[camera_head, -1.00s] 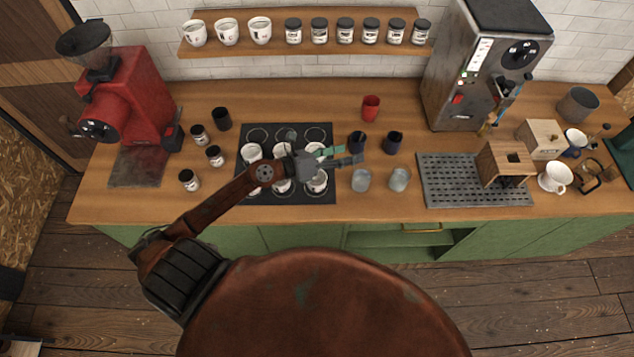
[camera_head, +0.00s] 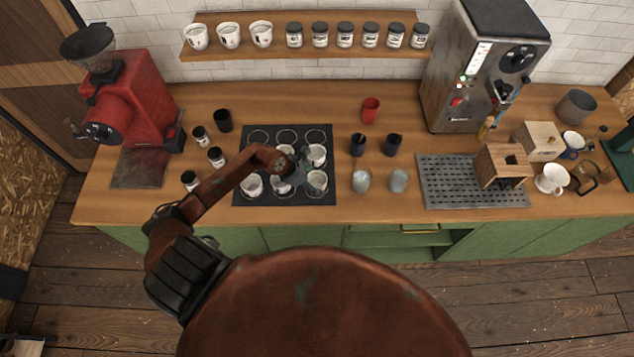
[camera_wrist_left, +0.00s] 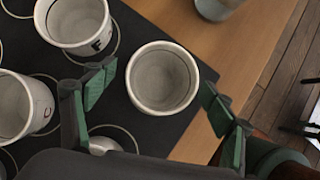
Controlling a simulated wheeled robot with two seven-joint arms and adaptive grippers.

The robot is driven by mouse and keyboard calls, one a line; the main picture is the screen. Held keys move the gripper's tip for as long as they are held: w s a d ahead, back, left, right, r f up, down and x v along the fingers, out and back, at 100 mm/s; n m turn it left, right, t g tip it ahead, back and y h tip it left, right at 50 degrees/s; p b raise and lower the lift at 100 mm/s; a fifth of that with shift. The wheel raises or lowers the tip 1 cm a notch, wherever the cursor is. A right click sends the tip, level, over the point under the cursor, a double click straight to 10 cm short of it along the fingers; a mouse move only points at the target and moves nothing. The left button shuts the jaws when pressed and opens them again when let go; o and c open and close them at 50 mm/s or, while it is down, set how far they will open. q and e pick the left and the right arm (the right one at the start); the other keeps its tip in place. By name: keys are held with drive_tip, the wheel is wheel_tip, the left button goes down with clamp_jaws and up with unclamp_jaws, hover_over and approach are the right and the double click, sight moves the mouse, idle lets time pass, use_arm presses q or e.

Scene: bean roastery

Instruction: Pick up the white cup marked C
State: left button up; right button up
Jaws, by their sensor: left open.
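In the left wrist view, the white cup marked C (camera_wrist_left: 18,108) stands at the left edge, its letter on the side facing me and part of it cut off by the frame. My left gripper (camera_wrist_left: 156,82) is open and empty. Its fingers are either side of a different white cup (camera_wrist_left: 163,76), whose letter is not visible. The C cup is outside the left finger. In the head view my left gripper (camera_head: 300,163) is over the black mat (camera_head: 241,143), among the white cups. No letters on these cups are readable there. My right gripper is not in view.
A white cup marked F (camera_wrist_left: 75,22) stands nearby in the wrist view. Other cups on the mat include one at its front left (camera_head: 252,187). Two glasses (camera_head: 361,181) stand right of the mat. Black jars (camera_head: 190,180) stand left. The mat's back row is empty.

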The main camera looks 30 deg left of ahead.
use_arm(q)
drive_tip(key=shift+x, duration=0.8)
drive_tip(key=shift+c, duration=0.4)
drive_tip(key=c, duration=0.6)
drive_tip(key=shift+r, duration=0.1)
drive_tip(key=c, duration=0.8)
drive_tip(key=shift+o, duration=0.2)
drive_tip(key=shift+w+r+b, duration=0.1)
drive_tip(key=shift+r+b, duration=0.2)
drive_tip(key=shift+r, duration=0.3)
drive_tip(key=s+a+r+b, duration=0.4)
drive_tip(key=s+r, duration=0.7)
drive_tip(key=s, duration=0.2)
drive_tip(key=shift+s+r, duration=0.3)
drive_tip(key=shift+r, duration=0.1)
